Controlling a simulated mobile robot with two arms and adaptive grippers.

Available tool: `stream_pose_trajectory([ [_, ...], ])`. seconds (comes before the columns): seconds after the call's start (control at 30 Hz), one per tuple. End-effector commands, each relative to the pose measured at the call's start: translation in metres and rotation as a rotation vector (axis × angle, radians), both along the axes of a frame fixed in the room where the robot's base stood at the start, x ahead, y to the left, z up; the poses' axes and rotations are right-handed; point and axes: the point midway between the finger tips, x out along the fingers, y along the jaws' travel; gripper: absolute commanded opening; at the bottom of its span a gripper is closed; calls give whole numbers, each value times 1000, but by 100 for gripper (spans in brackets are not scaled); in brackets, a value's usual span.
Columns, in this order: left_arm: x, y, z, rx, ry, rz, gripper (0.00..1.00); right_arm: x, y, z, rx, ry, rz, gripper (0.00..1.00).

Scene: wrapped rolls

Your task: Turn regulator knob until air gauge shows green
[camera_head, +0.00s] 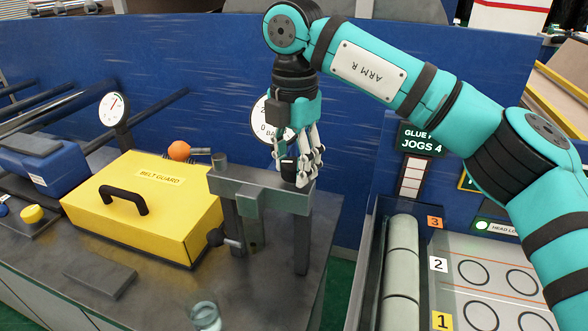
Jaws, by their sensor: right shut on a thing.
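My right gripper (301,168) points down over the right end of a grey metal bracket. It is shut on a small dark part (287,169), which looks like the regulator knob; the fingers hide most of it. Behind the gripper is a white round air gauge (259,112) marked in bar. The gripper covers its right part, and I cannot make out its needle or any green zone. My left gripper is not in view.
The grey bracket (245,187) stands on the dark bench. A yellow belt guard box (165,215) with a black handle is left of it, with an orange ball (179,150) behind. A clear cup (205,314) is at the front. White rolls (402,270) lie at the right.

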Motion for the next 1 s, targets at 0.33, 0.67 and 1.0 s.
stream_pose_trajectory([
  [0.33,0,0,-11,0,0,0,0,1,-1,0,1,-3,-159,9],
  [0.67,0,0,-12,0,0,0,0,1,-1,1,1,-3,-194,9],
  [1.0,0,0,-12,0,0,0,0,1,-1,1,2,-3,-192,50],
])
